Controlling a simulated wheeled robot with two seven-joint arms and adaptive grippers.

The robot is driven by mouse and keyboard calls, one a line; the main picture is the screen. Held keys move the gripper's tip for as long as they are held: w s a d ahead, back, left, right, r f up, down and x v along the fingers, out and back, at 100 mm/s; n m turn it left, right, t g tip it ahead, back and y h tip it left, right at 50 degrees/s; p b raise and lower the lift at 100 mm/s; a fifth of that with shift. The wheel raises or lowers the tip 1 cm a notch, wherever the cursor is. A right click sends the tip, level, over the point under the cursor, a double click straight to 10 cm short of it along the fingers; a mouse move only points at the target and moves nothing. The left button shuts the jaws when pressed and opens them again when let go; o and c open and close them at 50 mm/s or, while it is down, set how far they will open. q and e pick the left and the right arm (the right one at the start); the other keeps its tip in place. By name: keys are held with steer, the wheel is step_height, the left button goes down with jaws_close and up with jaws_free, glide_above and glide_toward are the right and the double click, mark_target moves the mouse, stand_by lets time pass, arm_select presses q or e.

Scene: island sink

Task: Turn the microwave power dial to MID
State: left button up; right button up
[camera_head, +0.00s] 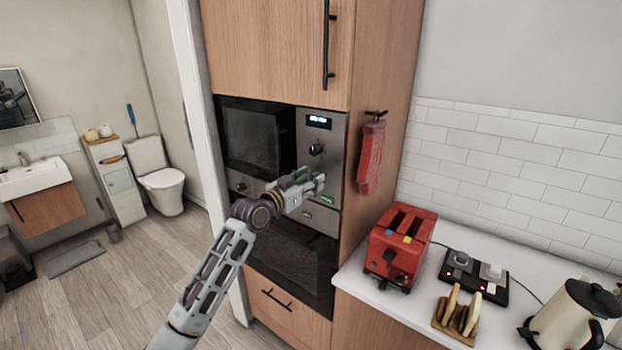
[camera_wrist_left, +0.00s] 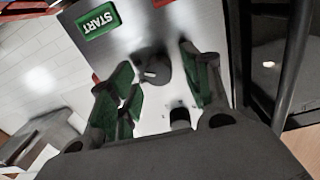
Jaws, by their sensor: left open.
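The microwave (camera_head: 255,140) is built into the tall wooden cabinet and has a dark glass front. Its grey control panel carries a lit blue display (camera_head: 319,121) and a dark round dial (camera_head: 316,149). My left gripper (camera_head: 318,184) is open in front of the panel, appearing below the dial in the head view. In the left wrist view a dark dial (camera_wrist_left: 152,66) with a white mark shows beyond and between the open green-padded fingers (camera_wrist_left: 160,85). I cannot read its setting or tell whether it is touched. A green START button (camera_wrist_left: 98,20) is beside it. My right gripper is not in view.
An oven (camera_head: 290,255) is below the microwave. A red mitt (camera_head: 371,158) hangs on the cabinet side. The counter at right holds a red toaster (camera_head: 400,245), a toast rack (camera_head: 458,315), a switch block (camera_head: 474,277) and a kettle (camera_head: 570,318).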

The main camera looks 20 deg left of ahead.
arm_select(q)
steer(key=shift+w+d, duration=0.15)
steer(key=shift+w, duration=0.2)
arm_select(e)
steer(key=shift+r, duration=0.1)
arm_select(q)
steer(key=c, duration=1)
steer(key=shift+c, duration=0.2)
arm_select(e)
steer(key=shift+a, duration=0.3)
